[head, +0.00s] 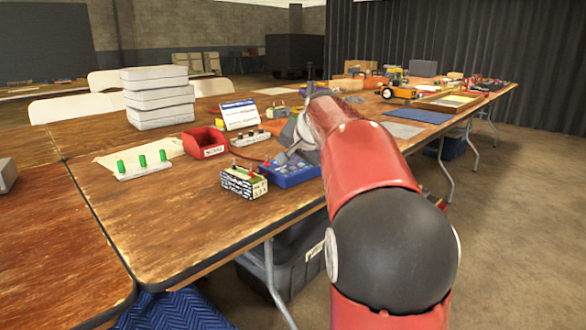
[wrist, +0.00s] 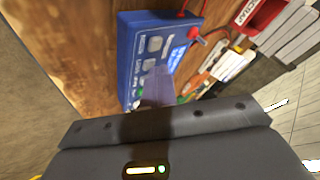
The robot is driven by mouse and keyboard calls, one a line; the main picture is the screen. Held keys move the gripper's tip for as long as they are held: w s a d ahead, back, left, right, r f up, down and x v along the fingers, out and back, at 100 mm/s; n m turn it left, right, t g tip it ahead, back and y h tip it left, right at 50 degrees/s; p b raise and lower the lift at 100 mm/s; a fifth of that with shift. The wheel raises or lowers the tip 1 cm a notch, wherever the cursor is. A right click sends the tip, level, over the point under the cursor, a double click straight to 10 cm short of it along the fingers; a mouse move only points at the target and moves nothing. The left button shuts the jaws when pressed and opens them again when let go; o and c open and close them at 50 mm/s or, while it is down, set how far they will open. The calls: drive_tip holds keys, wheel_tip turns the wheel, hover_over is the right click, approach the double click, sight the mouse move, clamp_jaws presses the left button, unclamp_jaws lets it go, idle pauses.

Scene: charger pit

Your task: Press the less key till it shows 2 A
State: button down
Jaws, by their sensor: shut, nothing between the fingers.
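The blue charger (head: 292,175) lies on the wooden table near its front edge, partly behind my arm in the head view. In the wrist view the charger (wrist: 133,40) shows grey keys (wrist: 154,44) and a small lit blue display (wrist: 177,57). I cannot read the display's figures or tell which key is the less key. My gripper (head: 283,157) is shut and empty, with its tip over the charger. In the wrist view the gripper's fingers (wrist: 158,88) cover the lower part of the key face. I cannot tell whether the tip touches a key.
A battery pack (head: 243,183) stands left of the charger, with a red lead near it. A red bin (head: 204,142), a white sign card (head: 239,114), a strip with green posts (head: 144,163) and stacked white boxes (head: 159,98) stand farther left and back. The table's front edge is close.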

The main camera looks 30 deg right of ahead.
sight(294, 171)
drive_tip(key=shift+f, duration=0.25)
drive_tip(key=shift+r, duration=0.1)
drive_tip(key=shift+r+p, duration=0.7)
drive_tip(key=shift+r, duration=0.05)
wheel_tip(294, 171, up, 5)
drive_tip(key=p, duration=0.4)
drive_tip(key=shift+p, duration=0.35)
idle(0.5)
